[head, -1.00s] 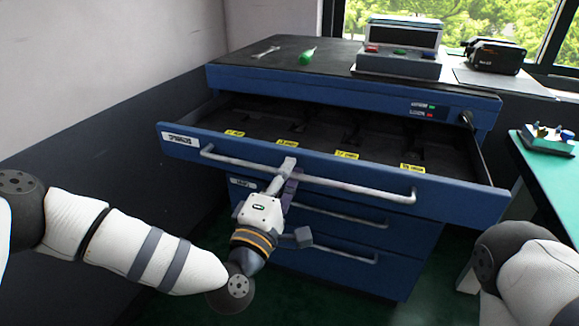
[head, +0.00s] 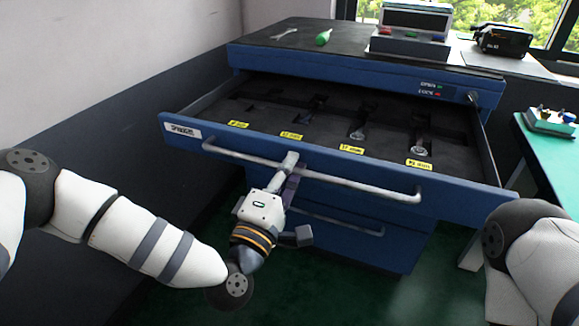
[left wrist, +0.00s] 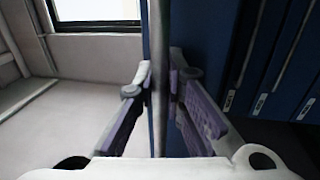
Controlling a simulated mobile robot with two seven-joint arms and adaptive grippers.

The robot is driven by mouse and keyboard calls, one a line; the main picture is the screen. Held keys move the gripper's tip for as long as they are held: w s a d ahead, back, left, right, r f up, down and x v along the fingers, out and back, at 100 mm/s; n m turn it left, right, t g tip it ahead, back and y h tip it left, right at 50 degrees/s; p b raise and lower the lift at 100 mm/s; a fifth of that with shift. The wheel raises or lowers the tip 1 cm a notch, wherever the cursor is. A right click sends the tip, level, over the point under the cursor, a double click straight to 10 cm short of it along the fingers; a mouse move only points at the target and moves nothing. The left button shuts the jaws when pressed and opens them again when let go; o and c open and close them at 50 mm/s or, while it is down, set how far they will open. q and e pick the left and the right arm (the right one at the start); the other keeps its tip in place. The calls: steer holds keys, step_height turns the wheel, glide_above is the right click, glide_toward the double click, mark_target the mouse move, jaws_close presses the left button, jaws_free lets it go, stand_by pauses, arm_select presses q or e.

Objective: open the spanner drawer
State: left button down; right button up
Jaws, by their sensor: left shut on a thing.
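The spanner drawer (head: 330,160) is the top drawer of a blue cabinet and stands well out from it. Its dark foam inside shows several yellow labels and a few spanners (head: 419,150) in cutouts. Its front carries a long pale bar handle (head: 350,183) and a white label at the left end. My left gripper (head: 288,168) is shut on this handle, left of its middle. In the left wrist view the handle (left wrist: 158,75) runs between the two purple-grey fingers. My right arm shows at the right edge, but its gripper is out of view.
The cabinet top (head: 350,50) bears a spanner (head: 284,33), a green-handled tool (head: 323,38) and a control box (head: 408,45). More drawers lie below. A green table (head: 555,165) stands at the right, a wall at the left.

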arm_select(q)
steer(key=c, duration=1.7)
jaws_free()
steer(key=shift+o, duration=0.2)
steer(key=v, duration=1.2)
